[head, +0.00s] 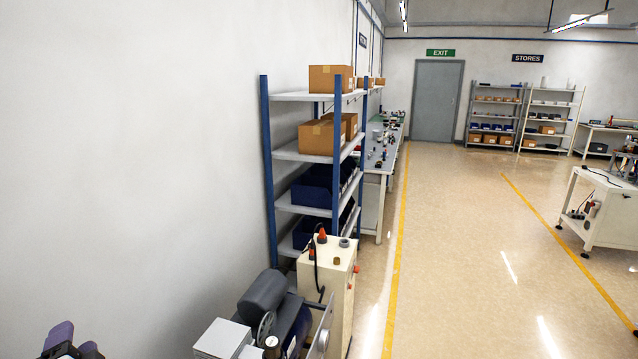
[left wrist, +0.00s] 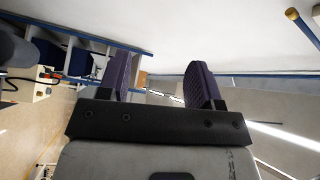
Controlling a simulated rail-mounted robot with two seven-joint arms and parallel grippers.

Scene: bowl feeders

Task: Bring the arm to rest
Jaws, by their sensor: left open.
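My left gripper (head: 75,343) shows at the bottom left corner of the head view, in front of the bare white wall. Its purple fingers are apart and nothing is between them. In the left wrist view the gripper (left wrist: 160,76) has its two purple fingers spread, with an empty gap. That view is tilted, with the room lying on its side. The left gripper touches nothing that I can see. My right gripper is in neither view.
A grey machine with a motor (head: 265,295) and a cream cabinet (head: 338,298) stand at the bottom centre. Behind them is a blue-post shelf rack (head: 267,150) with cardboard boxes (head: 321,137). A white trolley (head: 605,215) stands at the right. The floor between yellow lines is clear.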

